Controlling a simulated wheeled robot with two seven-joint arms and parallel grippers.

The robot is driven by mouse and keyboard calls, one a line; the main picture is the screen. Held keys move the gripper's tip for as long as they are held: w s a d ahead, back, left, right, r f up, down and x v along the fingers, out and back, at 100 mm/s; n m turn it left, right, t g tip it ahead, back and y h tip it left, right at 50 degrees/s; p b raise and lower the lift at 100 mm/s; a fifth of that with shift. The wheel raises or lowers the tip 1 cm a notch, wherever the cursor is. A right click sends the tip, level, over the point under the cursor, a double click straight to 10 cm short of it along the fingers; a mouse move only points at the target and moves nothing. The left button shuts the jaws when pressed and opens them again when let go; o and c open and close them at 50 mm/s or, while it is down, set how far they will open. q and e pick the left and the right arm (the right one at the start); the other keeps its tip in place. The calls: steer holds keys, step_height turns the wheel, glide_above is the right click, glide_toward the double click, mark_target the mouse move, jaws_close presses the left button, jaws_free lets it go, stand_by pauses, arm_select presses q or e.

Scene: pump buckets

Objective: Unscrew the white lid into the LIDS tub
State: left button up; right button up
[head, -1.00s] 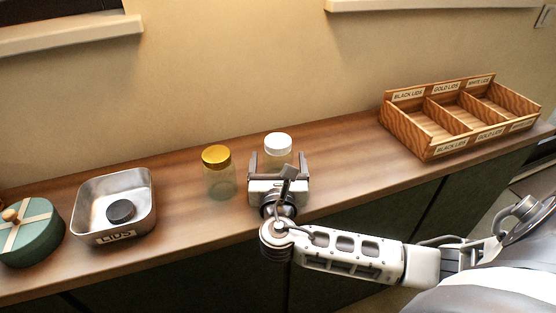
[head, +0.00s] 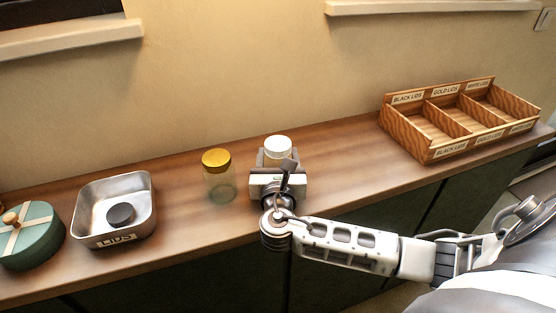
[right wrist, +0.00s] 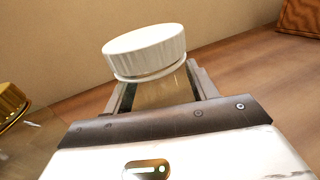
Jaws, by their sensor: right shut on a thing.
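The white lid (head: 278,142) sits on top of a glass jar (head: 277,159) that stands on the counter, mostly hidden behind my right gripper. My right gripper (head: 278,160) is shut on the jar's body, below the lid. The right wrist view shows the white lid (right wrist: 145,51) above the fingers (right wrist: 160,88), with the jar between them. The steel LIDS tub (head: 87,203) stands on the left of the counter with a black lid (head: 121,215) lying in it. My left gripper is not in view.
A jar with a gold lid (head: 216,160) stands just left of the held jar. A green round box (head: 33,245) is left of the tub. A wooden tray (head: 440,151) with three labelled compartments stands at the right. The counter between the held jar and tray is clear.

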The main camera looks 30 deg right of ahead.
mark_target(268, 148)
steer(key=shift+r, duration=0.45)
steer(key=a+r, duration=0.1)
steer(key=r, duration=0.1)
steer(key=s+a+r, duration=0.1)
steer(key=r, duration=0.1)
steer(key=s+a+r, duration=0.1)
steer(key=r, duration=0.1)
steer(key=shift+a+r, duration=0.25)
steer(key=shift+r, duration=0.15)
steer(key=s+a+r, duration=0.4)
steer(key=a+r, duration=0.1)
steer(key=a, duration=0.3)
steer(key=shift+s+a, duration=0.4)
steer(key=shift+r, duration=0.1)
steer(key=o, duration=0.5)
steer(key=c, duration=0.8)
